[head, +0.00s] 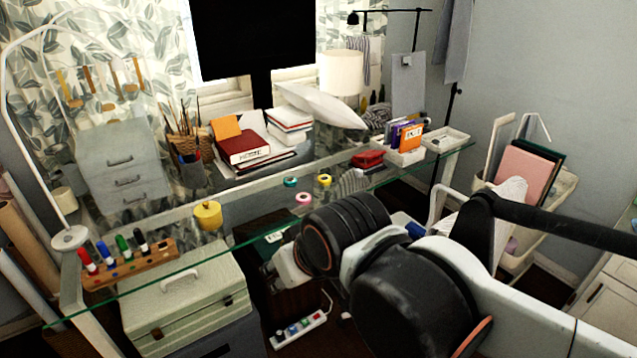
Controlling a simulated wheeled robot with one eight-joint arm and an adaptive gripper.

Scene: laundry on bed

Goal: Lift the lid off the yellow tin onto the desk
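The yellow tin (208,218) stands upright on the glass desk (243,208), left of the middle and close to the front edge. Its yellow lid (207,206), with a small knob on top, sits on it. My arm reaches in from the right, and its pale end (289,268) is to the right of the tin and lower in the picture, apart from it. The fingers cannot be made out, so whether my gripper is open or shut does not show.
A wooden block with several markers (130,265) lies left of the tin. Tape rolls (304,198) lie to its right. Behind are a pen cup (192,173), books (242,148) and a monitor (238,40). Bare glass surrounds the tin. A pale case (188,305) stands below the desk's front edge.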

